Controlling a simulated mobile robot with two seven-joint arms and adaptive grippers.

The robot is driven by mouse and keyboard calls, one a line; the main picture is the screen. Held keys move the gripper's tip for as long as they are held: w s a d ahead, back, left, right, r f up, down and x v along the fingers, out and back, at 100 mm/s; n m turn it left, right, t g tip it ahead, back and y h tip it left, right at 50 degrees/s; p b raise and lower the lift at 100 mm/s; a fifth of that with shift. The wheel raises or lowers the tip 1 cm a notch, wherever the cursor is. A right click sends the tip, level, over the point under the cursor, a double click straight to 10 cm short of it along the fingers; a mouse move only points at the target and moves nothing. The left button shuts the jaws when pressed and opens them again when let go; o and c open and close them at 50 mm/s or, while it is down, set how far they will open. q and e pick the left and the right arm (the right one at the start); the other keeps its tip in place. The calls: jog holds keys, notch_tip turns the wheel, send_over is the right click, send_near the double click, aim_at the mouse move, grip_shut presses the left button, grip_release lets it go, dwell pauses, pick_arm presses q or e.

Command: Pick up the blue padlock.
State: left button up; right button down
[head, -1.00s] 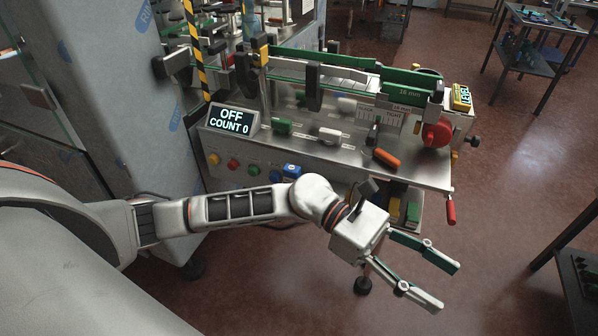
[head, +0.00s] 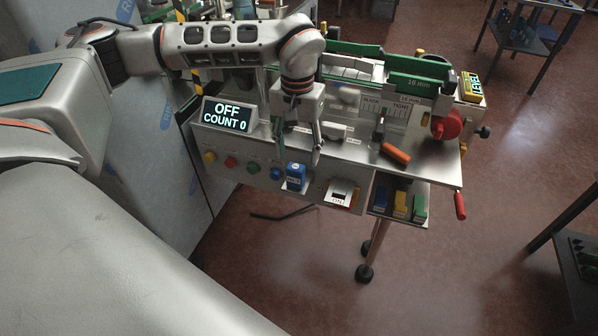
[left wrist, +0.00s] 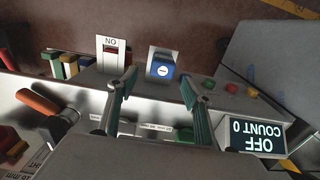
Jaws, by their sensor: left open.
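The blue padlock (head: 295,177) is on the front panel of the machine, just right of a blue button. It also shows in the left wrist view (left wrist: 162,70), beyond my fingertips and between their lines, with a round white mark on its face. My left gripper (head: 298,148) points down in front of the machine, just above the padlock in the head view. Its fingers are spread, and in the left wrist view (left wrist: 158,84) nothing is between them. My right gripper does not show.
A display (head: 227,115) reads "OFF COUNT 0". Yellow, red and green buttons (head: 230,162) line the panel to the left. A switch plate (head: 341,193) is to the right of the padlock. Open floor is in front.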

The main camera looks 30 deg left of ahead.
aim_at(295, 167)
pick_arm(q)
jog(key=shift+f, duration=0.55)
jog(key=shift+s+f, duration=0.3)
jog(key=shift+f, duration=0.4)
notch_tip(295, 167, down, 5)
jog(key=shift+a, duration=0.15)
jog(key=c, duration=1.4)
